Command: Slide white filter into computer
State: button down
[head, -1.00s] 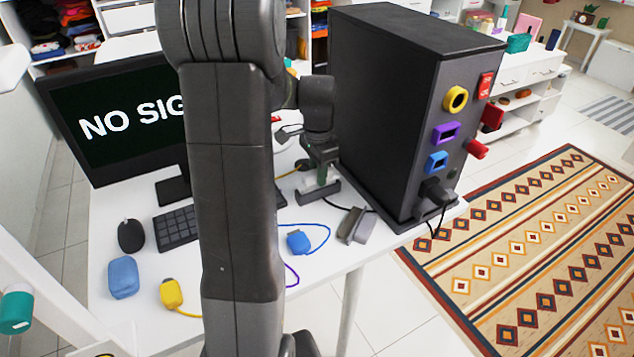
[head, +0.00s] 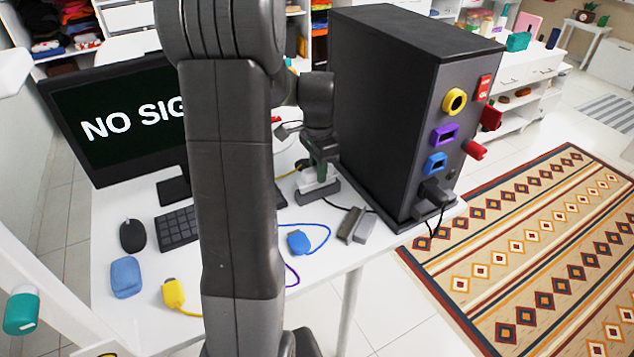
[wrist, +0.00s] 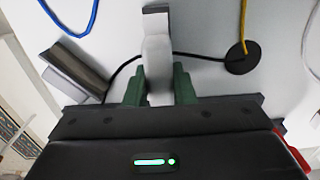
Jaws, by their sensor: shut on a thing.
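The white filter (wrist: 157,60) is a narrow pale piece in the wrist view, standing out from between the green finger pads of my gripper (wrist: 158,88). My gripper is shut on it. In the head view, my gripper (head: 318,182) is low over the white table, left of the computer and apart from it, with only a little of the filter (head: 321,171) showing. The computer (head: 385,110) is a tall black tower. Its front carries yellow, purple and blue ports and red parts. My own arm hides part of the table.
On the white table (head: 330,262) are a blue plug (head: 299,242), a yellow plug (head: 173,293), a blue block (head: 125,277), a mouse (head: 132,235), a keyboard (head: 178,230) and two grey blocks (head: 356,226). A monitor (head: 110,120) stands at the left. Cables cross the table near my gripper.

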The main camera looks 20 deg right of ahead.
jog(key=shift+r+p, duration=0.6)
jog(key=shift+r, duration=0.15)
dwell(0.7)
jog(key=shift+r+p, duration=1.5)
jog(key=shift+r, duration=0.45)
jog(key=shift+s+f, duration=0.1)
jog(key=s+d, duration=0.2)
jog(key=s, duration=3)
jog(key=d+f+t+b, duration=0.4)
jog(key=d+t+b, duration=0.3)
jog(key=d+t, duration=0.2)
jog(key=d+f+t+y+b, duration=0.1)
jog(key=d+f+t+b, duration=0.4)
jog(key=d, duration=0.7)
jog(key=t+b, duration=0.2)
jog(key=t, duration=0.2)
jog(key=shift+s, duration=0.35)
